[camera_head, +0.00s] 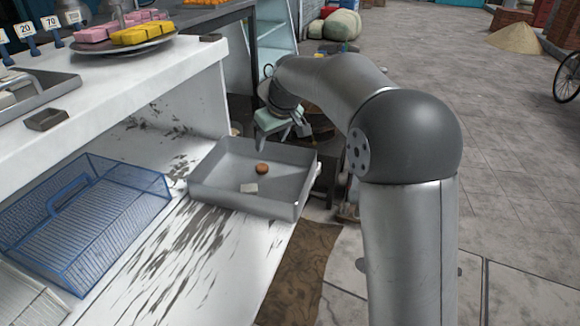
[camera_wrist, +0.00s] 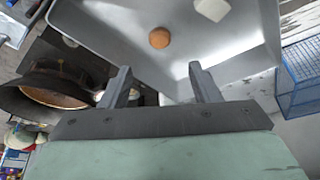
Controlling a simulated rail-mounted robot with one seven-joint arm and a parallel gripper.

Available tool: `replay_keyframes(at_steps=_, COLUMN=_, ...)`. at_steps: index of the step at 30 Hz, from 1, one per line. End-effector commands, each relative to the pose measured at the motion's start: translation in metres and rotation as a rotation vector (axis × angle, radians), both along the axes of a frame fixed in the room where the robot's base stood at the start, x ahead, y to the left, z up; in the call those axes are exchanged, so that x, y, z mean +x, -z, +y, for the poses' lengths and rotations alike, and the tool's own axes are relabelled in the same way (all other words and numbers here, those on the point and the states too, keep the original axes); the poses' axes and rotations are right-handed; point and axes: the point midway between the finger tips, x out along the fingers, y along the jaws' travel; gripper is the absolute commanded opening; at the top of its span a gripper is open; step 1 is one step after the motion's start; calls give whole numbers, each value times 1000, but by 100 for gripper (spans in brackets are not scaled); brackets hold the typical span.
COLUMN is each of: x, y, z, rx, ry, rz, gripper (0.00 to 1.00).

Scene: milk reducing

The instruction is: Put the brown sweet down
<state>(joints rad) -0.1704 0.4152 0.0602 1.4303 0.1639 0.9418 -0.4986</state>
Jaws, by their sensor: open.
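The brown sweet (camera_head: 262,169) is a small round ball lying in the grey metal tray (camera_head: 225,194) on the white counter. It also shows in the wrist view (camera_wrist: 159,38), beyond my fingertips. My gripper (camera_head: 270,140) is at the tray's far edge in the head view, partly hidden by my own arm. In the wrist view the two fingers (camera_wrist: 158,78) stand apart with nothing between them, and the sweet is clear of them.
A pale square piece (camera_head: 249,188) lies near the sweet in the tray. A blue wire basket (camera_head: 85,215) stands left of the tray. A shelf above holds a plate of pink and yellow sweets (camera_head: 120,35). A dark pan (camera_wrist: 55,88) is left of my gripper in the wrist view.

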Motion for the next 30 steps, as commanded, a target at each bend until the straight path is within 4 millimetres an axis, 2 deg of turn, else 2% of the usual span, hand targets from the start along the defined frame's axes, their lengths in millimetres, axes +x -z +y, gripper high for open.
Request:
replay_keyframes(at_steps=5, x=-6, y=-1, z=-4, rx=-3, ry=10, rz=8, gripper=56)
replay_keyframes(at_steps=8, x=-30, y=1, z=-21, rx=-14, ry=56, rz=37, gripper=56)
replay_keyframes(at_steps=11, x=-80, y=10, z=-51, rx=-36, ry=145, rz=98, gripper=56)
replay_keyframes(at_steps=14, x=-151, y=26, z=-86, rx=-62, ry=265, rz=176, gripper=56)
replay_keyframes(at_steps=15, x=-181, y=35, z=-100, rx=-72, ry=315, rz=206, gripper=56)
replay_keyframes(at_steps=18, x=-256, y=59, z=-127, rx=-98, ry=432, rz=279, gripper=56)
replay_keyframes(at_steps=21, x=-317, y=82, z=-144, rx=-117, ry=525, rz=337, gripper=56)
replay_keyframes(at_steps=24, x=-356, y=98, z=-154, rx=-130, ry=584, rz=374, gripper=56)
replay_keyframes(at_steps=25, x=-364, y=102, z=-155, rx=-133, ry=596, rz=381, gripper=56)
replay_keyframes(at_steps=27, x=-374, y=107, z=-157, rx=-137, ry=611, rz=392, gripper=56)
replay_keyframes(at_steps=30, x=-378, y=109, z=-158, rx=-139, ry=618, rz=397, gripper=56)
